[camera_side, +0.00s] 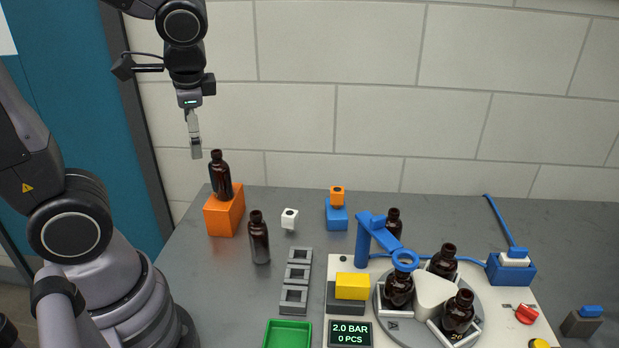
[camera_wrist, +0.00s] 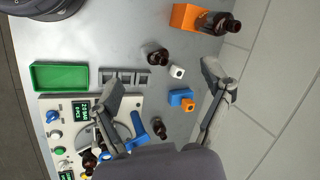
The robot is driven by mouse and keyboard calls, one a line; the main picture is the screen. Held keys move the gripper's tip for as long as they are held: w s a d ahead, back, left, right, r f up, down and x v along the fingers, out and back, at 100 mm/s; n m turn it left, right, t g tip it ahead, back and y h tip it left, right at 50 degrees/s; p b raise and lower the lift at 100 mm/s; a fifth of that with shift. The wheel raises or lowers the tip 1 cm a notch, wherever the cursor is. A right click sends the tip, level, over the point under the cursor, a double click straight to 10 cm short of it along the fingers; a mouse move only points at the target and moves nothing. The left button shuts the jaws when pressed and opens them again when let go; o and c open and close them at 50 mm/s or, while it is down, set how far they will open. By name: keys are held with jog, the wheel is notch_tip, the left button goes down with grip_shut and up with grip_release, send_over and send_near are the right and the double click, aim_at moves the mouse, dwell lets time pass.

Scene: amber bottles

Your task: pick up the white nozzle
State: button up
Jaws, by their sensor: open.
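The white nozzle (camera_side: 289,219) is a small white block with a dark hole in its top, standing on the grey table to the right of a lone amber bottle (camera_side: 259,238). In the wrist view the white nozzle (camera_wrist: 177,72) lies between the lone bottle (camera_wrist: 157,54) and the blue block, seen between my two fingers. My gripper (camera_side: 195,155) hangs high above the table at the upper left, well above and left of the nozzle.
An amber bottle (camera_side: 220,176) stands on an orange block (camera_side: 225,211). An orange nozzle (camera_side: 337,196) sits on a blue block (camera_side: 336,214). A grey slotted rack (camera_side: 296,273), a green tray (camera_side: 288,334) and a turntable (camera_side: 382,318) with bottles lie nearer and right.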

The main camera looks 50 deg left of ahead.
jog(key=w+a+f+m+g+y, duration=0.1)
jog(key=w+a+f+m+y, duration=0.2)
jog(key=w+f+m+y, duration=0.3)
jog(key=m+t, duration=0.8)
jog(key=m, duration=0.7)
send_over(290, 220)
jog(key=s+d, duration=0.6)
jog(key=d, duration=0.3)
jog(key=shift+y, duration=0.4)
jog(key=f, duration=2.1)
jog(key=shift+w+a+f, duration=0.1)
jog(key=shift+a, duration=0.1)
jog(key=x, duration=0.8)
jog(key=shift+d+f, duration=0.1)
jog(key=shift+f, duration=0.15)
jog(key=shift+f+x, duration=0.15)
jog(key=shift+x, duration=1.3)
jog(key=shift+f+x, duration=0.2)
jog(key=shift+x, duration=1.25)
jog(key=c, duration=1.3)
